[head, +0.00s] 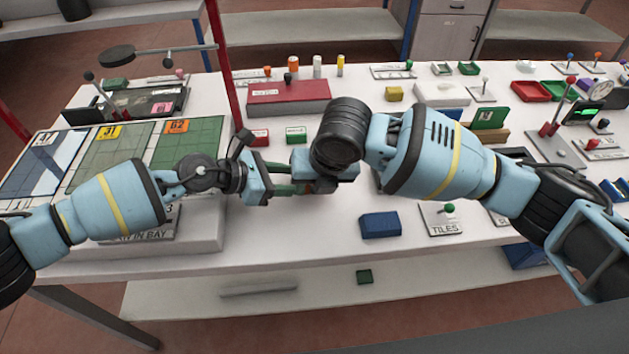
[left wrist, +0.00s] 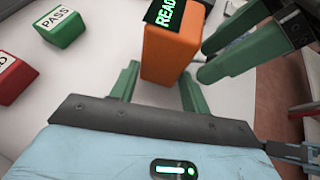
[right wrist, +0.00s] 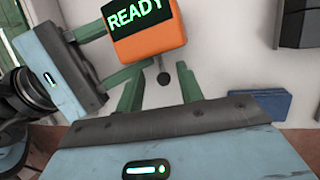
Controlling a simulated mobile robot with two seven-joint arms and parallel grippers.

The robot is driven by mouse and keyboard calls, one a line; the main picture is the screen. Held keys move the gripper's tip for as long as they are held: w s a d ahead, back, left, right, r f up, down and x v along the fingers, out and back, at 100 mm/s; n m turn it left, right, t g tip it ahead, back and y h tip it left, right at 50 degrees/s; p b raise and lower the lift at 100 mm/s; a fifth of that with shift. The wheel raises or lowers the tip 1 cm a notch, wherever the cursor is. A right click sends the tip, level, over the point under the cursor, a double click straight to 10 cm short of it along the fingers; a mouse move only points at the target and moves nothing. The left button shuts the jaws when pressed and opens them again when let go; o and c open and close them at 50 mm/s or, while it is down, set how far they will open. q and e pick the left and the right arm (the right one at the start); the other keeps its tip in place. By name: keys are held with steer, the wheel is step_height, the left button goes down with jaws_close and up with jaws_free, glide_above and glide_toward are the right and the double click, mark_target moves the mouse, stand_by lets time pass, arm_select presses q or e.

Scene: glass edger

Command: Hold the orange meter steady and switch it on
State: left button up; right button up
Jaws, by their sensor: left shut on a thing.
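The orange meter (left wrist: 165,55) stands between the fingers of my left gripper (left wrist: 158,77), which is shut on it. In the right wrist view the meter (right wrist: 150,42) shows a lit screen with green READY. A small lever with a dark ball (right wrist: 164,77) sticks out below the screen. My right gripper (right wrist: 161,82) is open, its two fingers apart on either side of the lever ball. I cannot tell whether they touch it. In the head view my right wrist hides most of the meter, and both grippers meet near the table's middle.
A blue block (head: 380,225) and the TILES switch plate (head: 442,218) lie near the front edge, right of the grippers. Green PASS (left wrist: 62,26) and red (left wrist: 12,78) blocks stand behind. Coloured panels (head: 185,142) fill the left. Many small items crowd the right.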

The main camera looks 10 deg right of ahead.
steer(key=v, duration=1.2)
arm_select(q)
steer(key=o, duration=0.8)
steer(key=shift+o, duration=0.2)
steer(key=shift+a, duration=0.1)
steer(key=v, duration=1.2)
